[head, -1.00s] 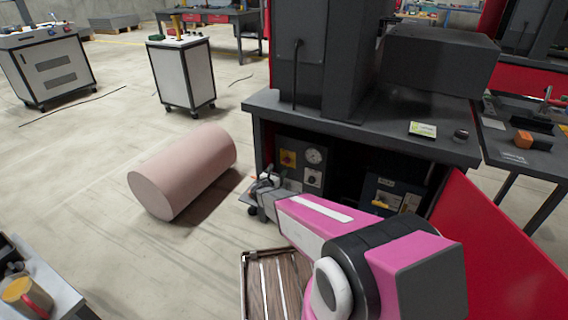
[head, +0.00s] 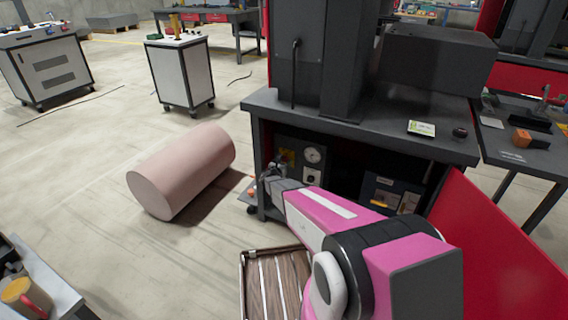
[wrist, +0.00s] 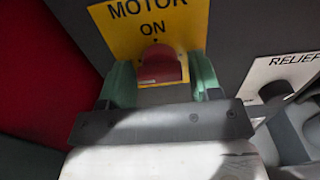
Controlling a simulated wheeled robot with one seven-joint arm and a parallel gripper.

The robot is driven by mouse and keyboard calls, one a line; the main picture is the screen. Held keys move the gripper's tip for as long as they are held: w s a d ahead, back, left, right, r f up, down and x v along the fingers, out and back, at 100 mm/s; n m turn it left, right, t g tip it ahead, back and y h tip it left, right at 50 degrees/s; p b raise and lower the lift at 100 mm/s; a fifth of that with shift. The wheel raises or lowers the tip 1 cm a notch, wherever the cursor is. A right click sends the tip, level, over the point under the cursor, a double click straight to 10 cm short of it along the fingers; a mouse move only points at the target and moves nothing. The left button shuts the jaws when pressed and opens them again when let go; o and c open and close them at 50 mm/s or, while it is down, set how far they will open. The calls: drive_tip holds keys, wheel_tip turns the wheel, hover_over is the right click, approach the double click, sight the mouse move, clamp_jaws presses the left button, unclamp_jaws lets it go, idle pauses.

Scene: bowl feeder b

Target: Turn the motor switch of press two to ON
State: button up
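The motor switch is a red knob (wrist: 160,66) on a yellow plate (wrist: 196,22) lettered "MOTOR" and "ON" in the wrist view. A small mark below "ON" sits just above the knob. My gripper (wrist: 162,82) has one green finger on each side of the knob, with gaps showing, so it is open around it. In the head view, my gripper (head: 277,168) is at the dark control panel (head: 295,147) under the press bench. The switch plate (head: 287,157) is partly hidden there. No press number is readable.
A "RELIEF" plate (wrist: 285,72) with a dark knob is right of the switch. A gauge (head: 312,156) is on the panel. A red door panel (head: 490,245) stands open at right.

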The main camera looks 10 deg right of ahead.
drive_tip(key=c, duration=0.6)
drive_tip(key=shift+o, duration=0.2)
drive_tip(key=shift+m, duration=0.3)
drive_tip(key=m, duration=1.2)
drive_tip(key=shift+m, duration=0.3)
drive_tip(key=shift+s+m, duration=0.1)
drive_tip(key=shift+m, duration=2.2)
